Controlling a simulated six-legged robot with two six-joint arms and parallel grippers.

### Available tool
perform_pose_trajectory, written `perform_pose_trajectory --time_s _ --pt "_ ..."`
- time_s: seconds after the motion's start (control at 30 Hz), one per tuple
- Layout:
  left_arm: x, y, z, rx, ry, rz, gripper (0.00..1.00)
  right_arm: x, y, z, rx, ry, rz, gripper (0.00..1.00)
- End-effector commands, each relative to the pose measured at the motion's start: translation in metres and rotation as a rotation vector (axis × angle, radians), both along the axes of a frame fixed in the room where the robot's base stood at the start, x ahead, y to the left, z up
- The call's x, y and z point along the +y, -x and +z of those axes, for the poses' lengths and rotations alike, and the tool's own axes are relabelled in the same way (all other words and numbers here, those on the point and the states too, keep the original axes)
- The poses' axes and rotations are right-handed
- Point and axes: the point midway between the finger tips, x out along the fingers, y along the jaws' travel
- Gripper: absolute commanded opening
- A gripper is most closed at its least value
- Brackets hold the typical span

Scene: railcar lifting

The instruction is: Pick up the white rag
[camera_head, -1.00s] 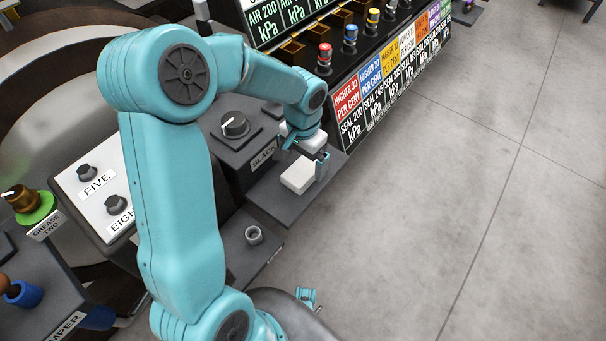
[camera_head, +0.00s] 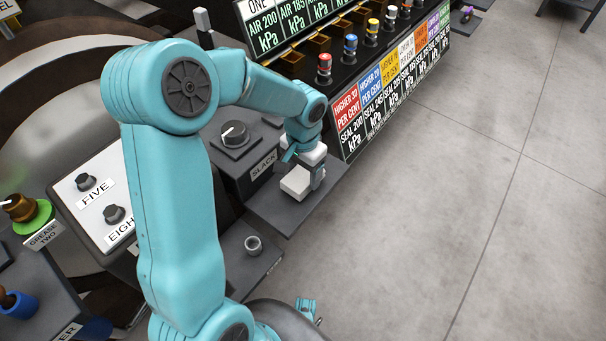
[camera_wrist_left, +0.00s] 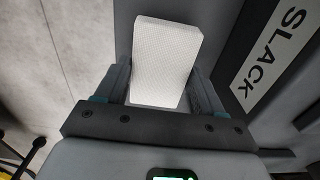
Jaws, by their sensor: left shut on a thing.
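The white rag (camera_head: 295,184) is a small folded block at the grey shelf (camera_head: 285,214) below the SLACK label. My left gripper (camera_head: 307,174) has come down over it from above and is shut on it. In the left wrist view the rag (camera_wrist_left: 166,58) shows as a white textured pad between the two dark fingers (camera_wrist_left: 160,88). I cannot tell whether the rag touches the shelf or is just clear of it.
A box with a black knob (camera_head: 235,134) and SLACK label stands just left of the gripper. A rack of coloured fittings with a sign panel (camera_head: 390,85) is behind. A small grey cup (camera_head: 253,244) is nearer. Open floor (camera_head: 470,220) lies right.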

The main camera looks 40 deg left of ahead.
Motion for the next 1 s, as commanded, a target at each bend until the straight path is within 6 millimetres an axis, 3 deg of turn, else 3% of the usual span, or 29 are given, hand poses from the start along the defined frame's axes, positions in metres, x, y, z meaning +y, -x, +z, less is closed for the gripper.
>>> perform_pose_trajectory --time_s 0.3,0.5,0.7,1.0 --pt "0.000 -0.001 0.101 -0.006 -0.002 0.001 0.38 0.000 0.000 0.037 0.000 0.000 0.000 0.73" --pt "0.000 -0.001 0.152 -0.004 0.000 0.000 0.38 0.000 0.000 0.052 0.000 0.000 0.000 0.73" --pt "0.000 0.000 0.179 -0.001 0.000 0.001 0.38 0.000 0.000 0.059 0.000 0.000 0.000 0.73" --pt "0.000 0.000 0.184 0.001 0.001 0.001 0.38 0.000 0.000 0.059 0.000 0.000 0.000 0.73"
